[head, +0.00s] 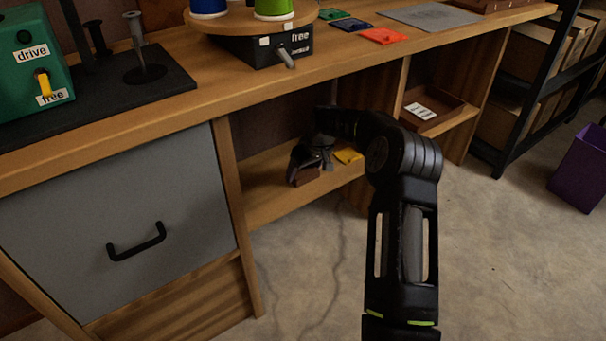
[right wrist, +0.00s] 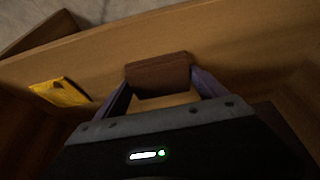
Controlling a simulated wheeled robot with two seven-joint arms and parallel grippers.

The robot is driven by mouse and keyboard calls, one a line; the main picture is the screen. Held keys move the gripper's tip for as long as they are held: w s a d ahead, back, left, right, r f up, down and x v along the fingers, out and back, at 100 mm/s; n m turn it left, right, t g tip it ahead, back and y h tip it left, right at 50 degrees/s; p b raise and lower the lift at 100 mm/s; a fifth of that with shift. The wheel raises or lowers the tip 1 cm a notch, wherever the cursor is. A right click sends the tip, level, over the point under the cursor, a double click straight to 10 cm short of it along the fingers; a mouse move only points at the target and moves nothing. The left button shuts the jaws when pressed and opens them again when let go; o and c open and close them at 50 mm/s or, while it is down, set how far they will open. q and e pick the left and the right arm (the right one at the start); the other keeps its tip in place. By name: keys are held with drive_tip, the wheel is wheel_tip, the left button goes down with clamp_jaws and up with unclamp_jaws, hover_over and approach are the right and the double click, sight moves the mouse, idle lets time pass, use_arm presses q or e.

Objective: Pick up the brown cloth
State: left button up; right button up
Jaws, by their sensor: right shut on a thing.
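The brown cloth (right wrist: 158,73) is a small folded piece between the fingertips of my right gripper (right wrist: 160,85) in the right wrist view. The gripper is shut on it. In the head view, the brown cloth (head: 306,177) shows just below my right gripper (head: 305,168), at the front part of the open shelf under the bench. My arm reaches down into that shelf bay. I cannot tell whether the cloth still touches the shelf board. My left gripper is not in view.
A yellow cloth (head: 348,155) lies on the same shelf (head: 270,205), right of the gripper in the head view. The bench top (head: 200,90) overhangs the bay. A grey drawer front (head: 120,210) is at left, and a wooden divider (head: 400,80) stands at right.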

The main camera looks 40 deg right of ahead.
sight(305, 172)
drive_tip(key=c, duration=0.4)
drive_tip(key=shift+r, duration=0.1)
drive_tip(key=shift+p+v, duration=0.75)
drive_tip(key=shift+p, duration=0.15)
wheel_tip(305, 172, up, 6)
drive_tip(key=p, duration=0.3)
drive_tip(key=shift+w+r+p, duration=0.1)
drive_tip(key=shift+r+p, duration=0.1)
drive_tip(key=shift+p, duration=0.1)
drive_tip(key=shift+s+a+f+p, duration=0.15)
drive_tip(key=shift+s+p, duration=0.6)
drive_tip(key=shift+s, duration=2.5)
drive_tip(key=shift+s+f+p, duration=0.2)
drive_tip(key=shift+s+p, duration=0.5)
drive_tip(key=shift+s, duration=2.6)
drive_tip(key=shift+s+a+f+p, duration=0.15)
drive_tip(key=shift+s+p, duration=0.6)
drive_tip(key=shift+s, duration=2.5)
drive_tip(key=shift+d, duration=0.1)
